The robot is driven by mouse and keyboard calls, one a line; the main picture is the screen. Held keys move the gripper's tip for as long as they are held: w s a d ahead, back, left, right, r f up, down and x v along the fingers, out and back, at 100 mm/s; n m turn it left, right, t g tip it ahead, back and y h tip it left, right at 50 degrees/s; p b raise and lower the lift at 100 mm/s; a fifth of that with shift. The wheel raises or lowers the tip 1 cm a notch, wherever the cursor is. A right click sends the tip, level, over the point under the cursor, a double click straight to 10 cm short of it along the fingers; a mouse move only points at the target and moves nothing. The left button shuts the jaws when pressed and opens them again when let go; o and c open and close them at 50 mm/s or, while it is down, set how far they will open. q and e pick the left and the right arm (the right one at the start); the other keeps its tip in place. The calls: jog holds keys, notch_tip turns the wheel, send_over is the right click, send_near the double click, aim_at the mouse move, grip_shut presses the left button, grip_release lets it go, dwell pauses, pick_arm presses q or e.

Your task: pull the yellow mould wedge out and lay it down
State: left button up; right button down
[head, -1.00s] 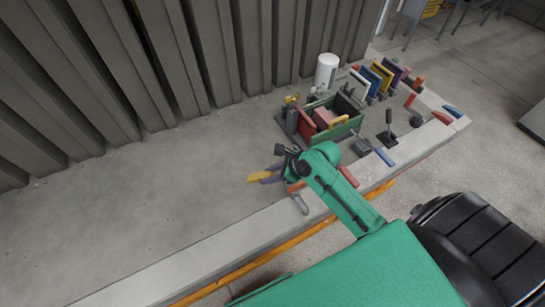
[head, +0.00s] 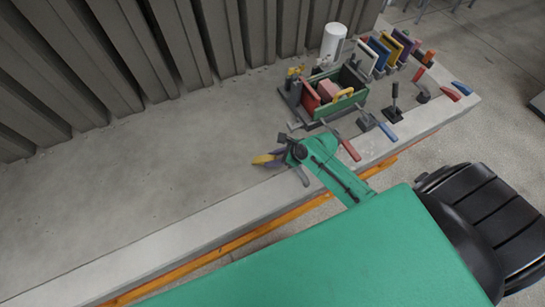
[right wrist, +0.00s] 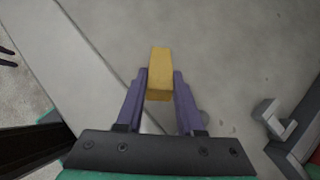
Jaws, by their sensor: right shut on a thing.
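The yellow mould wedge (head: 262,159) is at the tip of my right gripper (head: 274,161) in the head view, over the bare concrete bench to the left of the panel mould. In the right wrist view the wedge (right wrist: 160,72) sits between the two purple fingers (right wrist: 160,98), which are shut on it. Its far end sticks out past the fingertips. I cannot tell whether the wedge touches the bench or hangs just above it. The panel mould (head: 318,117), with green and red walls, stands to the right and behind. My left gripper is not in view.
Several coloured panels (head: 386,50) stand in a row behind the mould, near a white cylinder (head: 333,42). Tools with blue and red handles (head: 388,131) lie toward the bench's right end. The concrete bench (head: 140,180) is clear on the left.

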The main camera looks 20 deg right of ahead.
jog(key=shift+c, duration=2.2)
grip_release()
jog(key=v, duration=1.4)
jog(key=shift+r+b, duration=0.3)
jog(key=shift+b, duration=0.15)
jog(key=shift+s+d, duration=0.1)
jog(key=shift+d, duration=0.05)
